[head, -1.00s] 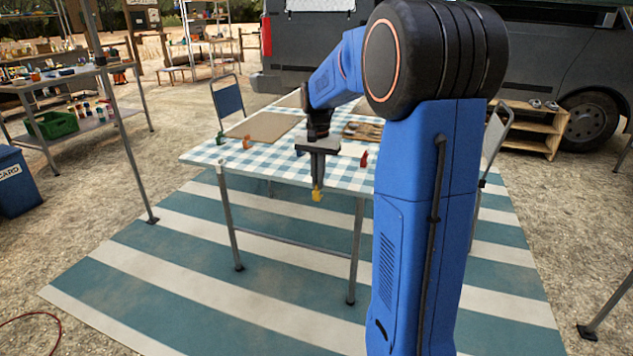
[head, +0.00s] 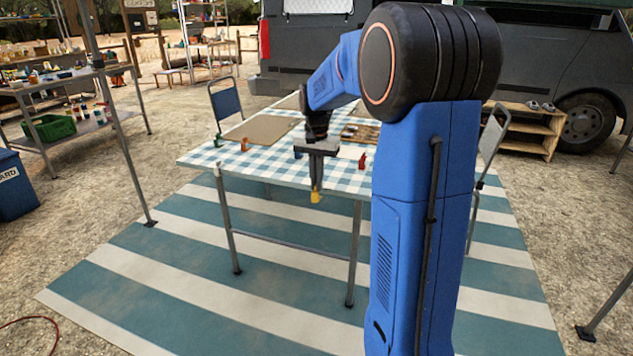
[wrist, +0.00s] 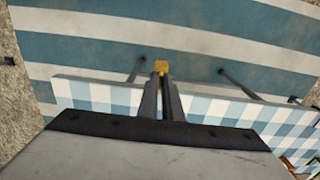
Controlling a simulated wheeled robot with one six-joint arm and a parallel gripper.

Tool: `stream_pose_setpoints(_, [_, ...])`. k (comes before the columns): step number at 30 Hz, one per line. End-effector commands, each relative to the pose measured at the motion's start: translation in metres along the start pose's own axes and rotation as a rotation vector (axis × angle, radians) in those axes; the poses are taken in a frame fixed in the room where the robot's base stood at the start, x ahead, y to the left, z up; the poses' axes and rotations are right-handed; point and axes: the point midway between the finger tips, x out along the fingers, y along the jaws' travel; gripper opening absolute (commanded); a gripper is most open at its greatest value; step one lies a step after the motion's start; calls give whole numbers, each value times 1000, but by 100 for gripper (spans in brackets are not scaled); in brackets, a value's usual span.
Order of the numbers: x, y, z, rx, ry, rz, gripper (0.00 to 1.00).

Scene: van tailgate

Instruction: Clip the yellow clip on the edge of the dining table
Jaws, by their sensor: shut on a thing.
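The yellow clip (head: 316,196) is held between the fingertips of my gripper (head: 316,186), which points down in front of the near edge of the dining table (head: 200,159). In the wrist view the yellow clip (wrist: 161,67) sits at the tips of my gripper (wrist: 160,78), past the table edge, with the striped mat behind it. The table has a blue and white checked cloth. In the head view the clip appears a little below the tabletop edge; I cannot tell whether it touches the table.
A green clip (head: 218,140), a red-orange clip (head: 244,144) and a red clip (head: 362,161) show at the table. Brown placemats (head: 262,129) lie on it. Folding chairs (head: 226,100) stand around it. The striped mat (head: 190,265) in front is clear.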

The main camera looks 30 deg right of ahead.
Motion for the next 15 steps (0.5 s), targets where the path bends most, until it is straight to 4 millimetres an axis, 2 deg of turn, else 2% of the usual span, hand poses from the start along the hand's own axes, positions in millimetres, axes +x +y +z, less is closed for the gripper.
stream_pose_setpoints(15, [0, 0, -11, 0, 0, 0, 0])
